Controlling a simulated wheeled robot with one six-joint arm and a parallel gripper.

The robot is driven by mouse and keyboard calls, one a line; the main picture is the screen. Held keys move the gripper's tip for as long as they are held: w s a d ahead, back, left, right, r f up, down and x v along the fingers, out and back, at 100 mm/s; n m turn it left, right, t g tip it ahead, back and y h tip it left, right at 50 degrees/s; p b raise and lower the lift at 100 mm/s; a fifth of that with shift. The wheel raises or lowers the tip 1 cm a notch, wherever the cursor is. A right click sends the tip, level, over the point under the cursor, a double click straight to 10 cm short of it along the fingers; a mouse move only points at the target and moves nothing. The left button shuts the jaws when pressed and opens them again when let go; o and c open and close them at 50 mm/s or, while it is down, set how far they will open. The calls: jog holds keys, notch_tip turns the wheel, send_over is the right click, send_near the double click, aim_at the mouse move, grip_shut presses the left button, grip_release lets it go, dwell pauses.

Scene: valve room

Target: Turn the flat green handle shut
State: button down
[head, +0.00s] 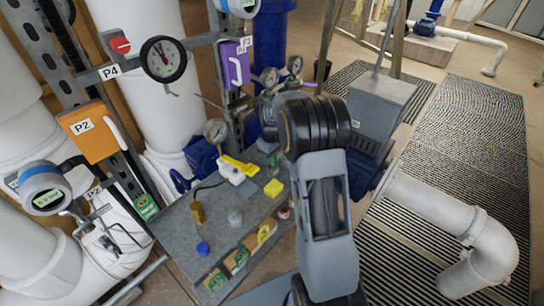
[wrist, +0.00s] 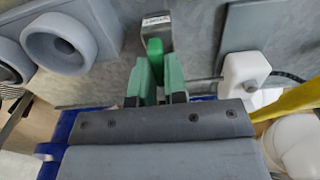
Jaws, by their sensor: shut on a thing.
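The flat green handle (wrist: 155,48) shows in the wrist view as a bright green end, with a metal piece bearing a small label (wrist: 157,24) just beyond it. My gripper (wrist: 157,72) has its two darker green fingers on either side of the handle and is shut on it. The fingers hide part of the handle. In the head view my arm covers the gripper, and I cannot make out the handle there. How far the handle is turned I cannot tell.
A grey piece with round openings (wrist: 62,48) is left of the fingers, and a white block (wrist: 246,70) is to the right. In the head view, a grey bench (head: 180,230) holds a white-and-yellow tool (head: 238,168) and small parts. A white pipe (head: 430,205) stands right.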

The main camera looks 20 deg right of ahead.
jog(key=shift+m, duration=0.3)
jog(key=m, duration=0.3)
jog(key=shift+d+m+b, duration=0.1)
jog(key=shift+m+b, duration=0.2)
jog(key=shift+b, duration=0.1)
jog(key=m, duration=0.4)
jog(key=shift+d+m, duration=0.1)
jog(key=shift+m, duration=0.2)
jog(key=m+b, duration=0.1)
jog(key=m, duration=0.3)
jog(key=shift+m, duration=0.3)
jog(key=shift+s+d+r+m, duration=0.1)
jog(key=shift+m, duration=2.1)
jog(key=c, duration=1.2)
grip_release()
jog(key=shift+o, duration=0.2)
